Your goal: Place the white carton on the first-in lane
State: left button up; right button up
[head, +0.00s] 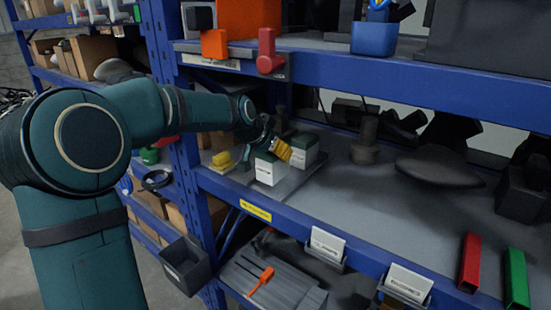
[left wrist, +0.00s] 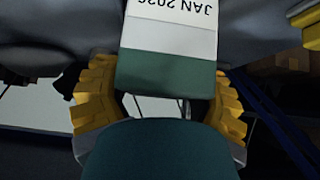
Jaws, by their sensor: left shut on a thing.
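A white carton (head: 269,170) with a green top is at the front of the middle shelf in the head view. My left gripper (head: 273,150) reaches it from the left, with one yellow finger visible against its upper right. In the left wrist view, the carton (left wrist: 172,40) sits between the two yellow fingers of my left gripper (left wrist: 160,100). Its label reads "JAN 2026", upside down. The gripper is shut on the carton. A second white and green carton (head: 304,151) stands just behind and to the right. Whether the held carton's base touches the shelf is unclear. My right gripper is not in view.
A yellow object (head: 222,160) lies left of the gripper. A yellow label (head: 255,210) marks the blue shelf edge. A dark rounded object (head: 440,168) and red (head: 470,262) and green (head: 516,278) bars are to the right. The upper shelf beam (head: 400,75) crosses above.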

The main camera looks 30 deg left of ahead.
pick_arm(q)
jog(key=shift+w+d+r, duration=0.1)
jog(key=shift+w, duration=0.4)
notch_tip(320, 180, down, 4)
jog(key=shift+r, duration=0.15)
jog(key=o, duration=1.4)
jog(key=shift+s, duration=0.1)
